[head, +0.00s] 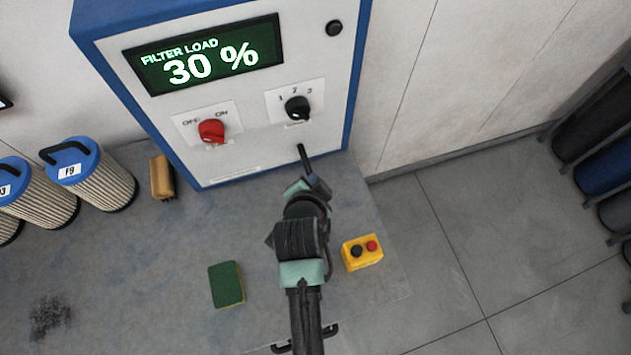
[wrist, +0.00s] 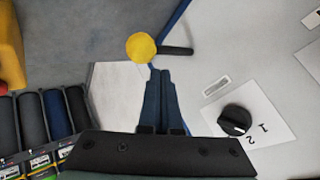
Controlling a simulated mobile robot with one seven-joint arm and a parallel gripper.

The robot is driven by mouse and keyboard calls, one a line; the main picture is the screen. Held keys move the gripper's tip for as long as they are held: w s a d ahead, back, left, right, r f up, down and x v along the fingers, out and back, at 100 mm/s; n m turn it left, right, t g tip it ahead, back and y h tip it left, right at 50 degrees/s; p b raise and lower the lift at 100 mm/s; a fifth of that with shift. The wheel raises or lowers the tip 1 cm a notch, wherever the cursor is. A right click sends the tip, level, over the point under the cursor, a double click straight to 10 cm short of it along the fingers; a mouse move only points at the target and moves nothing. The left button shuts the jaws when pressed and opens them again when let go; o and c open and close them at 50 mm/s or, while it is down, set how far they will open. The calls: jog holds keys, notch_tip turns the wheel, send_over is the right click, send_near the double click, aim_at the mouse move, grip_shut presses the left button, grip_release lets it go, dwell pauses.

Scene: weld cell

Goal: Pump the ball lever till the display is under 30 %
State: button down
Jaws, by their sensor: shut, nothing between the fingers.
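The display (head: 205,55) on the blue and white cabinet reads "FILTER LOAD 30 %". The ball lever (wrist: 141,47) has a yellow ball on a black stem. In the head view its black stem (head: 304,156) sticks out low on the cabinet front, and the ball is hidden by my gripper. My gripper (head: 317,186) is in front of the lever. In the wrist view my gripper (wrist: 160,73) is shut and empty, its fingertips close to the ball. I cannot tell whether they touch it.
The cabinet has a red OFF/ON switch (head: 211,131) and a black selector knob (head: 297,108). A yellow button box (head: 362,253), a green sponge (head: 226,284), a brush (head: 161,177) and filter cartridges (head: 105,185) stand on the bench. Gas cylinders (head: 606,160) stand at right.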

jog(key=shift+r+p, duration=2.1)
jog(key=shift+r, duration=0.4)
jog(key=shift+f, duration=0.1)
